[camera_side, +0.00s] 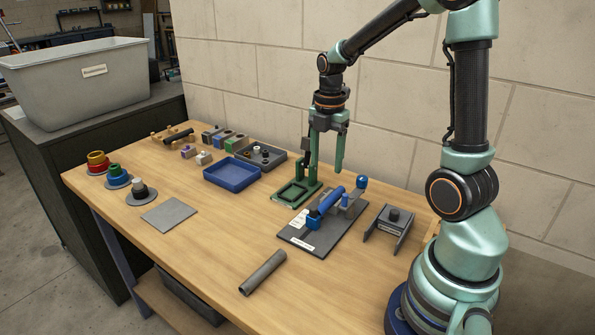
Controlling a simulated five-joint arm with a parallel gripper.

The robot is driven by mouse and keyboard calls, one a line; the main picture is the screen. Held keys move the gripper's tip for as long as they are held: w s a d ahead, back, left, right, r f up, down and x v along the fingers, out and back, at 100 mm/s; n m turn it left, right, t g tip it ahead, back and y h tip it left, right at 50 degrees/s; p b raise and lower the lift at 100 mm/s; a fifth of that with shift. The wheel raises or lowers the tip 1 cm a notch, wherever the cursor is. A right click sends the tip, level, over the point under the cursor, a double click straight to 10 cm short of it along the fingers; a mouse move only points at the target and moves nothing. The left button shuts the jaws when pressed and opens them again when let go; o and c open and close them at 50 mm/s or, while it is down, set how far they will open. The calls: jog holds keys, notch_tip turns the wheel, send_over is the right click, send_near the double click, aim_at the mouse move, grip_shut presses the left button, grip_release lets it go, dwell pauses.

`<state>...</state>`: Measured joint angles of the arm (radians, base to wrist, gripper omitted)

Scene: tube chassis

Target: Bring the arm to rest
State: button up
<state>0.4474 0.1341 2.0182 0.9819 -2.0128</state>
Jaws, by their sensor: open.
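My gripper (322,160) points straight down above the back of the wooden table. Its two green fingers are apart, with nothing seen between them. It is over or just behind a green frame-like stand (297,191), and I cannot tell whether it touches it. A blue ball-shaped knob (362,182) shows at the far end of that fixture.
A grey tube (262,272) lies on the table (205,262) near the front. A grey bracket (390,230) stands right of the fixture. A blue tray (232,175), a grey tray (280,160), small blocks and coloured ring stacks (97,162) are at left. The block wall (245,65) stands close behind.

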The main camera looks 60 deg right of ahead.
jog(key=s+a+r+m+t, duration=0.2)
jog(key=a+r+m, duration=0.2)
jog(key=a+m, duration=0.4)
jog(key=s+a+r+m+t, duration=0.2)
jog(key=a+r+m, duration=0.3)
jog(key=m, duration=0.5)
jog(key=a+t, duration=0.1)
jog(key=a, duration=0.1)
jog(key=shift+s+a+r+t, duration=0.2)
jog(key=shift+a+t, duration=0.1)
jog(key=shift+a, duration=0.1)
